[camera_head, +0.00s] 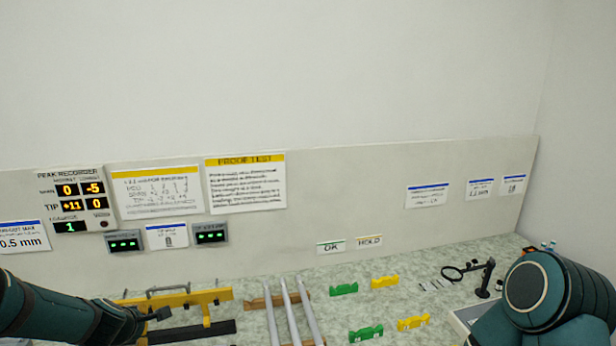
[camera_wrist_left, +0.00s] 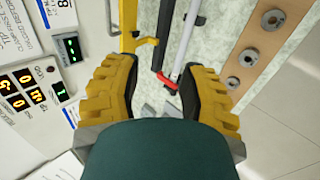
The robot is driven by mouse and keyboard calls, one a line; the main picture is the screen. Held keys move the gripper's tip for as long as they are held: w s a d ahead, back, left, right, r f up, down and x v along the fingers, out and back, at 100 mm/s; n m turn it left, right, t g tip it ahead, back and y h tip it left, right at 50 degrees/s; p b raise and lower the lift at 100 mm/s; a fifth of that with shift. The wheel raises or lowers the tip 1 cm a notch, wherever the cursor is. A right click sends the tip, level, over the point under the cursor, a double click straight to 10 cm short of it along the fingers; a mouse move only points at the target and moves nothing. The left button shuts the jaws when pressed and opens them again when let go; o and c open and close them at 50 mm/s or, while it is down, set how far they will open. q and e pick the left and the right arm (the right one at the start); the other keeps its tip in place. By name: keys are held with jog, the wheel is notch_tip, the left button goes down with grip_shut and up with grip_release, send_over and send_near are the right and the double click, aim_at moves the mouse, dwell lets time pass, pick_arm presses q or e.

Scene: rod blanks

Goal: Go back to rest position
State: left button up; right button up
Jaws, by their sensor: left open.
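My left arm comes in from the left in the head view, with its gripper (camera_head: 158,314) low over the bench by a yellow fixture (camera_head: 205,297). In the left wrist view the two yellow, ridged fingers of my left gripper (camera_wrist_left: 158,98) stand wide apart with nothing held between them. Beyond them show a grey rod-like bar (camera_wrist_left: 188,45) and a red part (camera_wrist_left: 166,80); I cannot tell what they belong to. My right arm (camera_head: 530,290) shows at the lower right of the head view; its gripper is out of frame.
Silvery rods (camera_head: 293,312) lie on a wooden rack (camera_head: 262,302) right of the fixture. Green (camera_head: 344,289) and yellow (camera_head: 385,282) notched blocks stand further right, then a black stand with a ring (camera_head: 485,278). A panel with displays (camera_head: 82,204) rises behind.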

pick_arm(q)
jog(key=s+d+f+m+g+h+b, duration=0.15)
jog(key=d+f+m, duration=0.25)
jog(key=d+f, duration=0.4)
jog(key=s+d+f+m+g+h+b, duration=0.1)
jog(key=s+d+f+m+b, duration=0.3)
jog(key=f, duration=0.6)
jog(key=s+d+f+m+g+h+b, duration=0.2)
jog(key=s+d+f+m+g+h, duration=0.1)
jog(key=s+d+f+m, duration=0.8)
jog(key=s+d, duration=0.3)
jog(key=d, duration=0.2)
jog(key=shift+s+f+g+b, duration=0.2)
jog(key=shift+f+g+b, duration=0.15)
jog(key=shift+f, duration=0.05)
pick_arm(e)
notch_tip(320, 180, down, 9)
jog(key=shift+s+a+f, duration=0.15)
jog(key=shift+a, duration=0.15)
pick_arm(q)
jog(key=shift+a+h, duration=0.1)
jog(key=shift+h, duration=0.15)
